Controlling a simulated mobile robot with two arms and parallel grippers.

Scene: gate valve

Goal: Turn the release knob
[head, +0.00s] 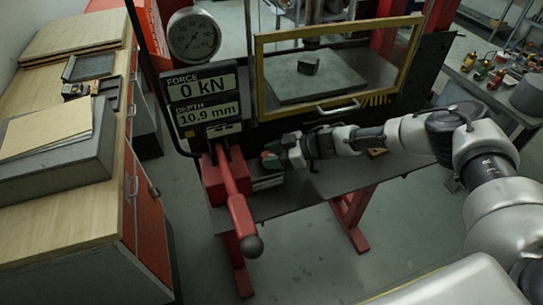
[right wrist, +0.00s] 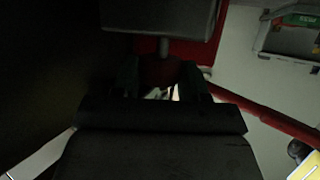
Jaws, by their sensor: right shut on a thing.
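The release knob shows in the right wrist view as a dark red, rounded shape (right wrist: 160,72) on a short grey stem (right wrist: 163,47). The stem comes out of a grey block at the top of that view. My right gripper (head: 280,156) reaches in from the right, low in front of the press, just right of the red pump block (head: 212,180). In the wrist view its two dark fingers (right wrist: 160,82) stand on either side of the knob, shut on it. The fingers and dim light hide much of the knob. My left gripper is not in view.
A red pump lever (head: 236,200) with a black ball end sticks out left of my gripper. The display (head: 205,100) reads 0 kN and 10.9 mm. A yellow-framed guard (head: 335,35) with a handle stands behind my right arm. A wooden bench (head: 70,200) is at left.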

